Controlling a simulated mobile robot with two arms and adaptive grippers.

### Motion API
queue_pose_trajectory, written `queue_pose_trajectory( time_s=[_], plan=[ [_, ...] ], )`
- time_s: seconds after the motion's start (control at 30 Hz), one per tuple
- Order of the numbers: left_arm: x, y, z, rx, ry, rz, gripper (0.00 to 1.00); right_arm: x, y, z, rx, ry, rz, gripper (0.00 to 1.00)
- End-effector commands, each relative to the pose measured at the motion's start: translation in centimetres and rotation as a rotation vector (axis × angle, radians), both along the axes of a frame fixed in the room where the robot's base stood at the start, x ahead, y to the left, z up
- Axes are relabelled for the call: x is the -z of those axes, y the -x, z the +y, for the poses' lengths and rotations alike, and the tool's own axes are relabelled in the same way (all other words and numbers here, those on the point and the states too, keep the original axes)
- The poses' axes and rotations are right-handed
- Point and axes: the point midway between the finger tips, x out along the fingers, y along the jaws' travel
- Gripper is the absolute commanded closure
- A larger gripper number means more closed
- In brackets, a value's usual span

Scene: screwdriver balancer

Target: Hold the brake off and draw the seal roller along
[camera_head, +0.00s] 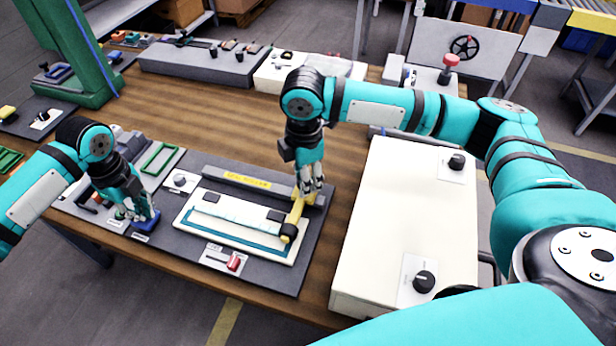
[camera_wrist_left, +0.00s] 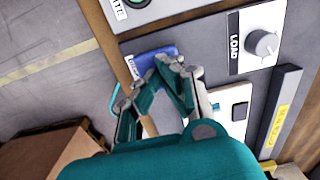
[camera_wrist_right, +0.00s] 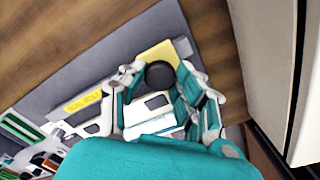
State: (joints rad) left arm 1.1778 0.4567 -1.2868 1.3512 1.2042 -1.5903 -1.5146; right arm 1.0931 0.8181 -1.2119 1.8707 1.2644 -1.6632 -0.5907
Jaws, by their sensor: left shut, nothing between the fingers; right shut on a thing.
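A blue pad (camera_head: 146,222), likely the brake release, is at the front left of the grey board. My left gripper (camera_head: 137,212) is shut and empty, its tips at the pad; whether they press it down I cannot tell. The left wrist view shows the pad (camera_wrist_left: 150,62) right under the tips. A yellow seal roller (camera_head: 296,213) with a black end (camera_head: 289,233) stands at the right end of a white plate (camera_head: 190,219) bearing a pale strip (camera_head: 235,214). My right gripper (camera_head: 312,184) is shut on the roller; its black end (camera_wrist_right: 160,75) shows between the fingers.
A LOAD dial (camera_wrist_left: 262,42) sits beside the blue pad. A red switch (camera_head: 233,262) is in front of the plate. A dark rail with a yellow label (camera_head: 248,180) runs behind it. A large white box (camera_head: 400,220) stands close to the right.

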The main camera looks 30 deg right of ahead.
Motion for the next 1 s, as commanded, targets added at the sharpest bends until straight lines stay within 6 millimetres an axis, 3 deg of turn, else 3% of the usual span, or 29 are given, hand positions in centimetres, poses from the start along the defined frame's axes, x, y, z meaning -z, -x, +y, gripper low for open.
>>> queue_pose_trajectory(
  time_s=[0.17,0.6,0.8,1.0],
  plan=[
    [0.1,0.1,-0.1,0.001,0.001,0.004,1.0,-0.1,-2.4,2.5,-0.003,-0.005,-0.004,1.0],
    [0.2,0.1,-0.1,0.002,0.0,0.004,1.0,-0.2,-11.0,11.1,0.001,-0.005,-0.005,1.0],
    [0.2,0.1,-0.1,0.001,0.0,0.004,1.0,-0.3,-13.6,13.6,0.002,-0.006,-0.004,1.0],
    [0.2,0.1,0.0,0.001,0.0,0.004,1.0,-0.2,-15.0,15.0,0.0,-0.004,-0.005,1.0]
  ],
)
